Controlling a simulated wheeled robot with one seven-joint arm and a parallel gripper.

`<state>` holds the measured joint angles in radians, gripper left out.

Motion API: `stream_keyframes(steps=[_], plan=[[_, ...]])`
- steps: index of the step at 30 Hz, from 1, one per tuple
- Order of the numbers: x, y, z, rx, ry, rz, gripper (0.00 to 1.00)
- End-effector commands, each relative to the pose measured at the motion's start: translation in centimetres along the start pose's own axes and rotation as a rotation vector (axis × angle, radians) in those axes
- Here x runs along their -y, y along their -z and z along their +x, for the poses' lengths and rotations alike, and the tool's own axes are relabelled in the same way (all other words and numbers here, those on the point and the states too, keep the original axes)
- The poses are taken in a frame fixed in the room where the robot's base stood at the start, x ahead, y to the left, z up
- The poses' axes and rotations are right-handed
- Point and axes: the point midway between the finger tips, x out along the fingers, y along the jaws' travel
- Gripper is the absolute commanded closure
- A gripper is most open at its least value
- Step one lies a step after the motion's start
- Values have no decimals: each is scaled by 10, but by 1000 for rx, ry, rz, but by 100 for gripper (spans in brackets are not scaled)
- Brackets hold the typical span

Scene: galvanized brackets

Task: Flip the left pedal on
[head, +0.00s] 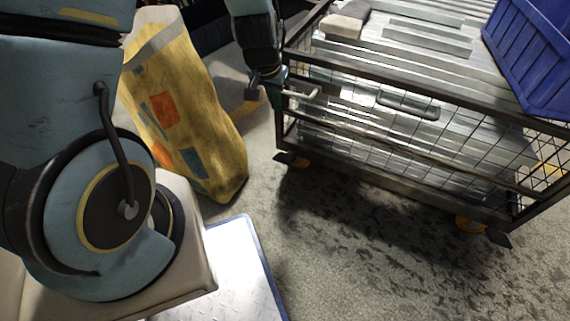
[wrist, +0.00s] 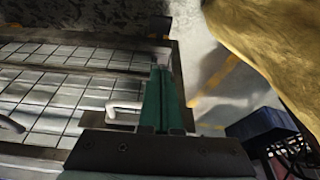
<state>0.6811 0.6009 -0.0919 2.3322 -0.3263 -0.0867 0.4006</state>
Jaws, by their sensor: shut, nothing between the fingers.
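The wire-mesh cart (head: 400,168) stands on casters at the right of the head view. The left pedal (head: 285,157) is a small dark plate beside the yellow caster (head: 301,163) at the cart's near left corner. The right pedal (head: 498,238) is dark too, beside another yellow caster. I cannot tell whether the left pedal is tilted up or down. My gripper (head: 277,92) is shut and empty at the cart's left end, well above the left pedal.
A pale handle (head: 302,93) sticks out of the cart next to my gripper. A yellow bag (head: 190,115) stands left of the cart. Metal brackets (head: 425,40), a brush-like block (head: 346,20) and a blue crate (head: 535,55) top the cart. Floor before the cart is clear.

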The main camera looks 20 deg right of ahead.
Motion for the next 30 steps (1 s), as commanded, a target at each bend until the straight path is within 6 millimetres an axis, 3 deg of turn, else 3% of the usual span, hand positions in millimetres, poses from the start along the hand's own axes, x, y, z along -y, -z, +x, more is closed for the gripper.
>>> stream_keyframes(steps=[2,17,30], plan=[[-5,-1,12,-4,-1,14,100],[-6,-2,19,-2,-2,17,100],[-6,-3,103,0,-2,16,100]])
